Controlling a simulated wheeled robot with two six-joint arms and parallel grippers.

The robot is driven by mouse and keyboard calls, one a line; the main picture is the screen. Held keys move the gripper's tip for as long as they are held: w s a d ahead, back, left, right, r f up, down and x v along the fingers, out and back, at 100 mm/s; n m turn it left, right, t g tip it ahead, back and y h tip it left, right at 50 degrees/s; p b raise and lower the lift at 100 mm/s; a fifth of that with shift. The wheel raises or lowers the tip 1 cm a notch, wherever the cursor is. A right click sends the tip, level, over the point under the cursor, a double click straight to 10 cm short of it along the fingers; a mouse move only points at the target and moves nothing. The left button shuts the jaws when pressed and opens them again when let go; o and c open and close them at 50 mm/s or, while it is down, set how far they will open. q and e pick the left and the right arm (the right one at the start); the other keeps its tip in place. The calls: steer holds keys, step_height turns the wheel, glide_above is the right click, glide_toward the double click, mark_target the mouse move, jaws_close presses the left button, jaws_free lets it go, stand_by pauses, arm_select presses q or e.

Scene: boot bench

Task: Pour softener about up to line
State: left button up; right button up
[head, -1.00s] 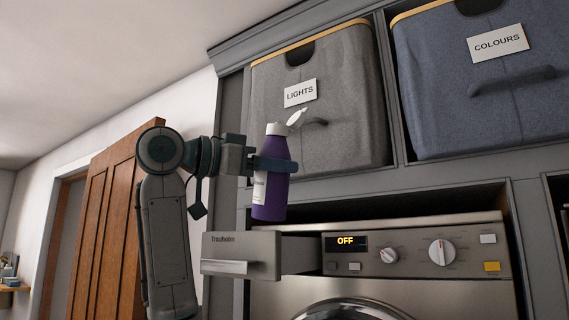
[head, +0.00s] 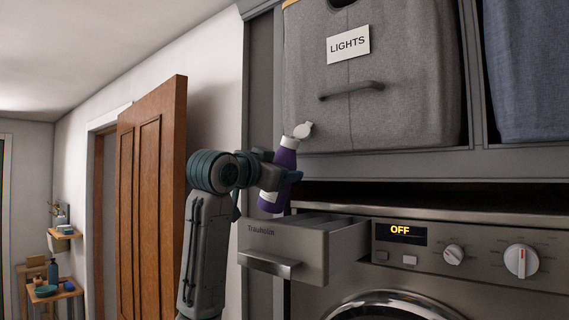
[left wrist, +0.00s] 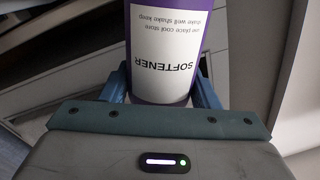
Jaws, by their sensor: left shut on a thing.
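The purple softener bottle (head: 283,160) has a white cap flipped open at its top. My left gripper (head: 285,174) is shut on it and holds it slightly tilted above the detergent drawer. The left wrist view shows the bottle's white label (left wrist: 163,52), reading SOFTENER, between the fingers (left wrist: 165,92). The drawer (head: 284,246) is pulled out from the washing machine (head: 440,262). The drawer's inside and any fill line are hidden from this low angle. My right gripper is not in view.
A grey LIGHTS basket (head: 375,95) sits on the shelf above, close to the bottle's cap. A blue basket (head: 525,70) is to its right. A wooden door (head: 150,200) stands behind my left arm. The machine's display (head: 399,231) reads OFF.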

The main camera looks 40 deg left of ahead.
arm_select(q)
steer(key=shift+s+f+m, duration=0.1)
steer(key=shift+m, duration=1.1)
steer(key=shift+a+f+m, duration=0.15)
steer(key=shift+a+m, duration=0.05)
steer(key=shift+m, duration=0.4)
steer(key=m, duration=0.1)
steer(key=a+f+m+p, duration=0.1)
steer(key=m, duration=0.1)
steer(key=shift+f+h, duration=0.2)
steer(key=shift+h, duration=0.1)
steer(key=shift+d+m, duration=0.1)
steer(key=shift+m, duration=0.2)
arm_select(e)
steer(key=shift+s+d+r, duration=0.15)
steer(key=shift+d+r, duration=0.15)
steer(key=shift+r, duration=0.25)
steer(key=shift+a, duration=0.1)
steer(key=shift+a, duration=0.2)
arm_select(q)
steer(key=shift+f, duration=0.1)
steer(key=shift+a+f+m, duration=0.2)
steer(key=shift+f+m, duration=0.15)
steer(key=shift+m, duration=0.35)
steer(key=shift+a+f+m, duration=0.15)
steer(key=shift+f+m, duration=0.05)
steer(key=shift+m, duration=0.2)
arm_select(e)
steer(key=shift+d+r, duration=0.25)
